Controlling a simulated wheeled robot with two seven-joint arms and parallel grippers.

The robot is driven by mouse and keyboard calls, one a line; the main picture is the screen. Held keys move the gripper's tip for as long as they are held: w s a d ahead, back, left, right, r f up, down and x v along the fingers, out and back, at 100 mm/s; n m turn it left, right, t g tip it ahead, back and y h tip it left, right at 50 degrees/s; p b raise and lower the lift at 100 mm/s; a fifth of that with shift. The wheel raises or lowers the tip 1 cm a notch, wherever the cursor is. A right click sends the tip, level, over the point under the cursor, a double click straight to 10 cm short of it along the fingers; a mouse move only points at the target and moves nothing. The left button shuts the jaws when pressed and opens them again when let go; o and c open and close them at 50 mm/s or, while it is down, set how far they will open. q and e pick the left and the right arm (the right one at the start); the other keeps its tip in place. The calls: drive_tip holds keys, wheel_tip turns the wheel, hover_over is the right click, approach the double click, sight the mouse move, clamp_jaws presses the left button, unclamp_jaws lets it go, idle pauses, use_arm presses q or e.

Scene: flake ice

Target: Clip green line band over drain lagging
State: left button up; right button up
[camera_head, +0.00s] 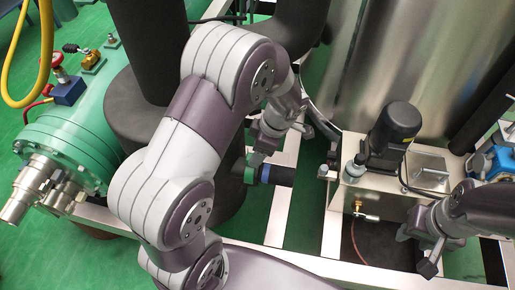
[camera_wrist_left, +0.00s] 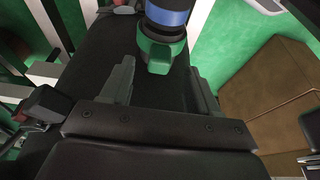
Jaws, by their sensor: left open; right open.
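The green line band (camera_head: 250,168) sits beside a blue band (camera_head: 264,172) at the end of a short black lagging stub (camera_head: 280,176). In the left wrist view the green band (camera_wrist_left: 158,54) shows between and slightly beyond the fingertips of my left gripper (camera_wrist_left: 162,70), below the blue band (camera_wrist_left: 168,16). The fingers are apart, and I see no firm contact with the band. In the head view my left gripper (camera_head: 272,146) is just above the band, partly hidden by its wrist. My right gripper (camera_head: 420,250) is open and empty at the lower right.
A metal box with a black motor (camera_head: 400,122) stands between the grippers' areas. A large steel cylinder (camera_head: 395,60) rises behind. A green vessel (camera_head: 75,140) with valves is at left. Pale frame rails (camera_head: 281,205) cross the green floor. A brown box (camera_wrist_left: 270,90) is right in the wrist view.

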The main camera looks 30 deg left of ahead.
use_arm(q)
drive_tip(key=p+v, duration=0.2)
drive_tip(key=v, duration=0.2)
drive_tip(key=shift+r, duration=0.1)
idle(0.7)
drive_tip(key=s+p+v, duration=0.1)
drive_tip(key=p+v, duration=0.6)
drive_tip(key=v, duration=0.5)
drive_tip(key=shift+w+r, duration=0.35)
drive_tip(key=shift+w, duration=0.15)
